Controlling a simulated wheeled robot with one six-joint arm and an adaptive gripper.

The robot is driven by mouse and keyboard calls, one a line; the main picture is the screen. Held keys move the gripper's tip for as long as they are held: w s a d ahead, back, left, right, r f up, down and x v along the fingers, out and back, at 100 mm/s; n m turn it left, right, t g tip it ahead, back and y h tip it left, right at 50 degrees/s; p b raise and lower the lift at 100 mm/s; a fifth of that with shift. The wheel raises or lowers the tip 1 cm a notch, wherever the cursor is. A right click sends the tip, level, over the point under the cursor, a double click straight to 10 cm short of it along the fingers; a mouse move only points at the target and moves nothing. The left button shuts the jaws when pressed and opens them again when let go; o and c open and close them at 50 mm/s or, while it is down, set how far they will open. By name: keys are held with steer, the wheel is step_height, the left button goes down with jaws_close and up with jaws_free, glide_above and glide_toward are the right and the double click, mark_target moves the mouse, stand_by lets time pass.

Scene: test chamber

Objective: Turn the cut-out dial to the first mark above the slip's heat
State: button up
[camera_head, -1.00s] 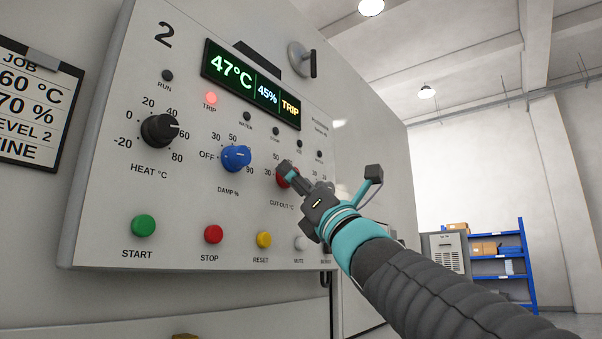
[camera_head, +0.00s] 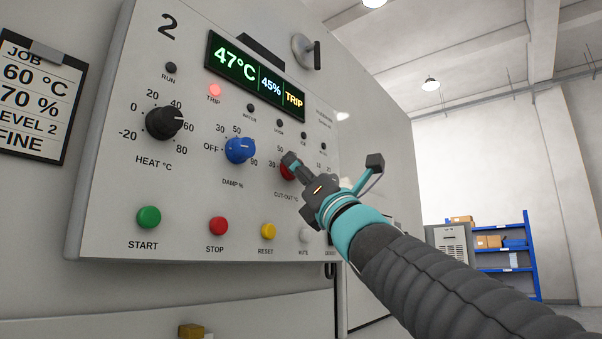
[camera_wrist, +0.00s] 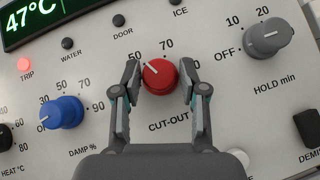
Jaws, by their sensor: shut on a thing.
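The red cut-out dial (camera_wrist: 160,77) is between the two fingers of my gripper (camera_wrist: 160,70) in the wrist view, and the fingers are shut on its sides. Its white pointer line aims up and left, towards the 50 mark. The 70 mark is above it; the other marks are partly hidden by the fingers. In the head view my gripper (camera_head: 289,164) covers much of the dial (camera_head: 287,172). The slip (camera_head: 38,100) on a clipboard at the left reads JOB, 60 °C, 70 %, LEVEL 2, FINE.
The display (camera_head: 255,80) reads 47°C, 45% and TRIP; the red TRIP lamp (camera_head: 215,90) is lit. The blue damp knob (camera_wrist: 62,112) and grey hold knob (camera_wrist: 269,38) flank the dial. The black heat knob (camera_head: 164,122) is farther left. Push buttons line the panel below.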

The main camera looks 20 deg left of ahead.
steer(key=m+t+h, duration=0.1)
steer(key=m, duration=0.1)
steer(key=m+t+h+b, duration=0.1)
steer(key=m+h, duration=0.1)
steer(key=m+t+h+b, duration=0.1)
steer(key=m+h, duration=0.1)
steer(key=m, duration=0.1)
steer(key=shift+s+t, duration=0.25)
steer(key=shift+t, duration=0.15)
steer(key=shift+s+r+m+g+h+p, duration=0.15)
steer(key=shift+m+h+p, duration=0.4)
steer(key=shift+m+h, duration=0.9)
steer(key=shift+w+r+m+g+h+p, duration=0.15)
steer(key=shift+m+h+p, duration=0.6)
steer(key=shift+m, duration=1.05)
steer(key=shift+s+r+m+g+h+p, duration=0.1)
steer(key=shift+r+m+h+p, duration=0.2)
steer(key=shift+m+h, duration=1.25)
steer(key=shift+f, duration=0.15)
steer(key=o, duration=1)
steer(key=shift+a+f, duration=0.1)
